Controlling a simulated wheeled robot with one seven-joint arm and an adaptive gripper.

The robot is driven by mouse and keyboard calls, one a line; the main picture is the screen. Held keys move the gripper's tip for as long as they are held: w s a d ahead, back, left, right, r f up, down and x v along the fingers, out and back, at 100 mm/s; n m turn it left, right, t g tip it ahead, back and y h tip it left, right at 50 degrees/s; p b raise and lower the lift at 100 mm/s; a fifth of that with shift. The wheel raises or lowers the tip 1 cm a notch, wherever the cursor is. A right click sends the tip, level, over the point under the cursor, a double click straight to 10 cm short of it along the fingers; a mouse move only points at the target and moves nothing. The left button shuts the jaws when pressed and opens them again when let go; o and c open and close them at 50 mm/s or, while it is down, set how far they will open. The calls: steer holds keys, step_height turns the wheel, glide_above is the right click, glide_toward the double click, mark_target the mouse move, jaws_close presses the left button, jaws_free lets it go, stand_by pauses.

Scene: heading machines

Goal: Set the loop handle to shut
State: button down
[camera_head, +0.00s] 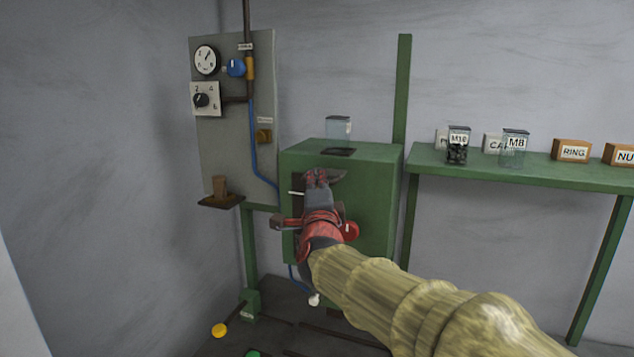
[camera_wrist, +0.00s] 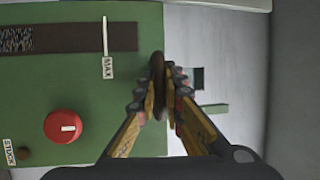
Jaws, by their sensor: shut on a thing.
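My gripper (camera_head: 318,180) is in front of the upper front face of the green machine (camera_head: 375,205). In the wrist view its fingers (camera_wrist: 162,100) are shut on a narrow dark brown rounded piece (camera_wrist: 157,66), which I take to be the loop handle. It shows nearly edge-on by the machine's edge, so its loop shape is not clear. In the head view my gripper and arm hide most of it. Which setting the handle is at cannot be read.
A red knob (camera_wrist: 66,127) and a slot with a white pointer (camera_wrist: 105,35) by a MAX label are close to my gripper. A grey gauge panel (camera_head: 222,125) stands left. A green shelf (camera_head: 540,172) with jars and boxes is right.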

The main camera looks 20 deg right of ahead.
mark_target(327, 171)
stand_by(0.3)
steer(key=w+d+b, duration=0.2)
steer(key=w+b, duration=0.1)
steer(key=w+d+b, duration=0.1)
steer(key=w, duration=0.1)
steer(key=shift+d+f, duration=0.2)
steer(key=shift+d, duration=0.1)
steer(key=shift+r, duration=0.2)
steer(key=c, duration=2.1)
jaws_free()
steer(key=shift+w+d, duration=0.15)
steer(key=shift+w, duration=0.05)
steer(key=shift+o, duration=1.1)
steer(key=shift+s, duration=0.1)
